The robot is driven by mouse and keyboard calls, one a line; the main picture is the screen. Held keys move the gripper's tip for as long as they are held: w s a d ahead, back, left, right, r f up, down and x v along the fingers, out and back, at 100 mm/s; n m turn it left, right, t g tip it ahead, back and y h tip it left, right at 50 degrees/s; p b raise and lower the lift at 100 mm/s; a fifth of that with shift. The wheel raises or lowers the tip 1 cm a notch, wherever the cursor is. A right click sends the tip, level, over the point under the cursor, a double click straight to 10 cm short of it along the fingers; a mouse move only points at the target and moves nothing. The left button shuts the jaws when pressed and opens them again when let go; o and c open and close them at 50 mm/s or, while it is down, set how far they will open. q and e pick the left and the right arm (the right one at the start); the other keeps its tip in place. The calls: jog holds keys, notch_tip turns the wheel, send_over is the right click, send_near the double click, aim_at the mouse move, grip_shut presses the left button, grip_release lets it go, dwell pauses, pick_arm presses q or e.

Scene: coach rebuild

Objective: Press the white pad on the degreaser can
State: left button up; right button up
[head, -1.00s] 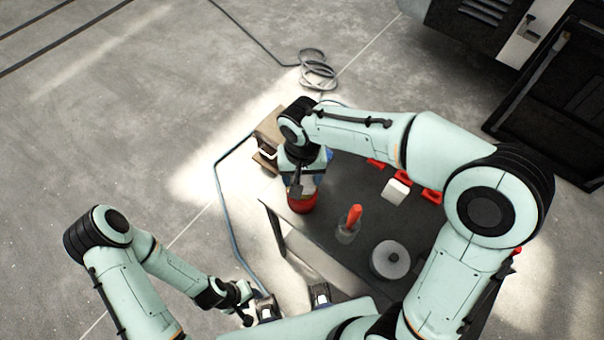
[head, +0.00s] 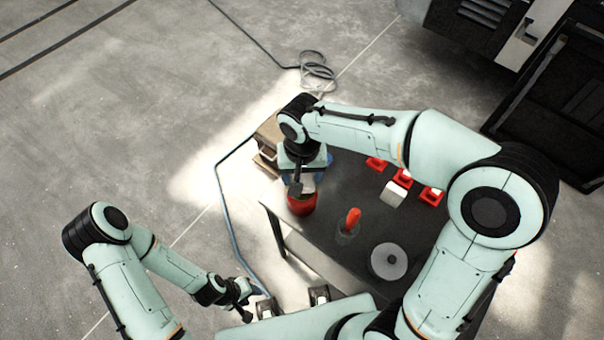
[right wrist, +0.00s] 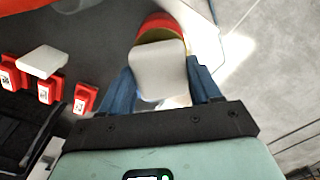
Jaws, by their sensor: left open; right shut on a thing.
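The degreaser can (head: 301,205) is red and stands near the table's far left corner in the head view. It also shows in the right wrist view as a red and yellow rim (right wrist: 160,27). My right gripper (head: 303,180) is directly over the can. In the right wrist view its blue fingers (right wrist: 158,88) are shut on the white pad (right wrist: 158,68), which covers most of the can's top. Whether pad and can touch is hard to tell. My left gripper (head: 243,300) is open and empty, low at the left, away from the table.
The dark table (head: 345,270) also bears a clear cup with a red-orange thing (head: 350,222), a grey disc (head: 389,260), a white block (head: 392,195) and several red blocks (head: 432,196). Brown boxes (head: 266,148) stand behind the can. A hose (head: 224,200) runs along the floor.

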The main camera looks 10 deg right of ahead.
aim_at(302, 178)
jog(key=shift+r+p, duration=1.1)
jog(key=shift+r, duration=1.2)
pick_arm(q)
jog(key=w+r, duration=0.2)
jog(key=r, duration=0.1)
jog(key=shift+w+r, duration=0.1)
jog(key=shift+w, duration=0.1)
jog(key=shift+s, duration=0.1)
pick_arm(e)
jog(key=shift+f, duration=0.1)
